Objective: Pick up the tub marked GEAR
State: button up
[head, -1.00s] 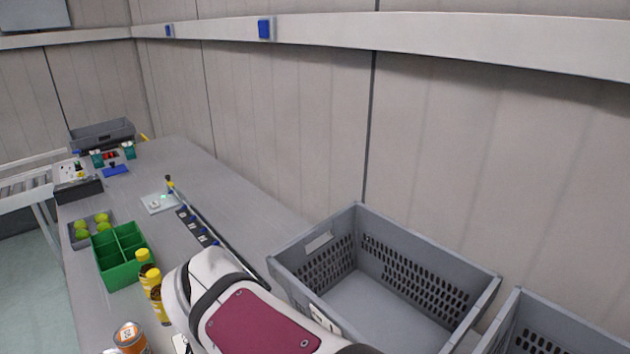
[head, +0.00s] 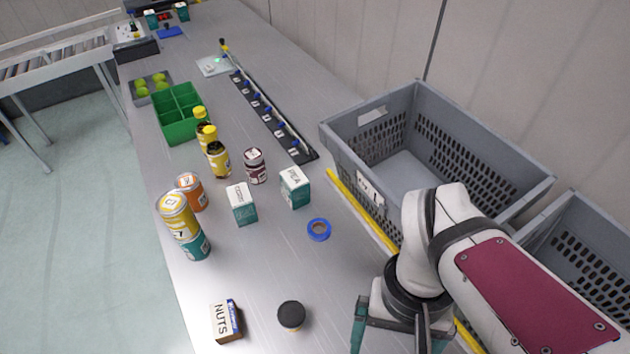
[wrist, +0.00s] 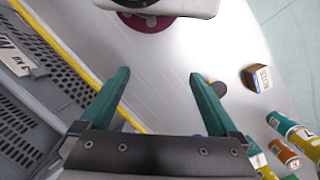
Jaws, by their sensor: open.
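No label reading GEAR can be made out. A short round tub with a black lid (head: 291,316) stands near the front of the bench in the head view, its side mark not visible. In the wrist view this tub (wrist: 217,88) shows just beyond the right fingertip, partly hidden. A small dark-lidded jar (head: 255,166) with a red and white label stands farther back; its words are too small to read. My gripper (wrist: 158,76) is open and empty, with teal fingers apart above bare bench. In the head view it is right of the black-lidded tub.
A NUTS box (head: 226,321) lies left of the tub. Cans (head: 178,215), cartons (head: 241,204), yellow-capped bottles (head: 216,155) and a blue tape ring (head: 319,229) stand behind. Grey crates (head: 350,165) line the right side beyond a yellow strip (head: 360,210).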

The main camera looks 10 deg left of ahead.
jog(key=w+a+f+n+h, duration=0.3)
jog(key=a+n+h, duration=0.35)
jog(key=n, duration=0.45)
jog(key=n+t, duration=1.3)
jog(key=n, duration=0.5)
send_near(282, 324)
jog(key=x, duration=1.3)
jog(key=shift+s+a+f, duration=0.15)
jog(key=shift+a+f, duration=0.05)
jog(key=shift+f, duration=0.1)
jog(key=shift+d+f, duration=0.1)
grip_shut()
